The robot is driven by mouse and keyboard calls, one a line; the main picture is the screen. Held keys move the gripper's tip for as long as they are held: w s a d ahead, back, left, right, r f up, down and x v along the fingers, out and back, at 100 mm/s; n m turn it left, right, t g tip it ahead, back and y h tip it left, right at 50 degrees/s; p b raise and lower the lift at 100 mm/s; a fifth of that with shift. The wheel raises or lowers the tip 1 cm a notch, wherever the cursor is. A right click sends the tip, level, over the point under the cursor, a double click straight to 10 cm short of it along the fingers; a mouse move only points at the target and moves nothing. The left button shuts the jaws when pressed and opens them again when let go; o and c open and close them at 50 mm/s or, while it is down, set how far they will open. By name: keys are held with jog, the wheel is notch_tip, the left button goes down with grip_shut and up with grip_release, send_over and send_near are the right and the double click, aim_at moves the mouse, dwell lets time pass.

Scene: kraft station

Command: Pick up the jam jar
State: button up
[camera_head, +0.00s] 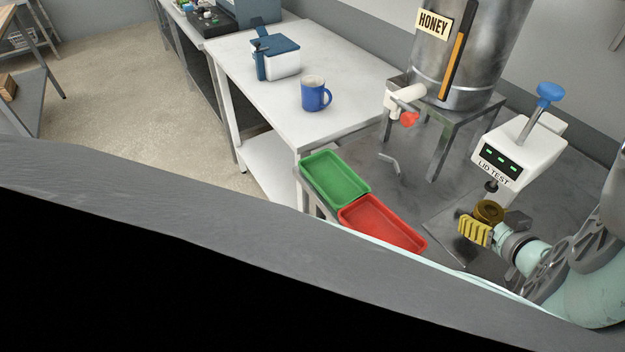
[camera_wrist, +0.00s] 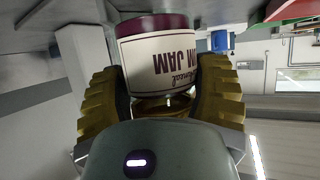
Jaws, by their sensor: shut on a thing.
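The jam jar shows in the wrist view (camera_wrist: 160,65) with a cream label reading JAM, a dark purple-red band and a gold lid. That view is upside down. My gripper (camera_wrist: 165,100) has its ridged yellow fingers closed on the jar from both sides. In the head view, my gripper (camera_head: 482,222) is at the right, below the lid tester, with the round gold lid (camera_head: 488,210) beside a yellow finger. The rest of the jar is hidden there. I cannot tell whether the jar touches the surface under it.
The white LID TEST device (camera_head: 515,155) stands close above the jar, its black plunger (camera_head: 491,187) near the lid. A green tray (camera_head: 335,178) and a red tray (camera_head: 380,222) lie to the left. A honey tank (camera_head: 465,60) and a white table (camera_head: 250,75) stand farther back.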

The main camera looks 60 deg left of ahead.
jog(key=b+v, duration=0.1)
jog(key=v, duration=1.1)
jog(key=shift+r, duration=0.25)
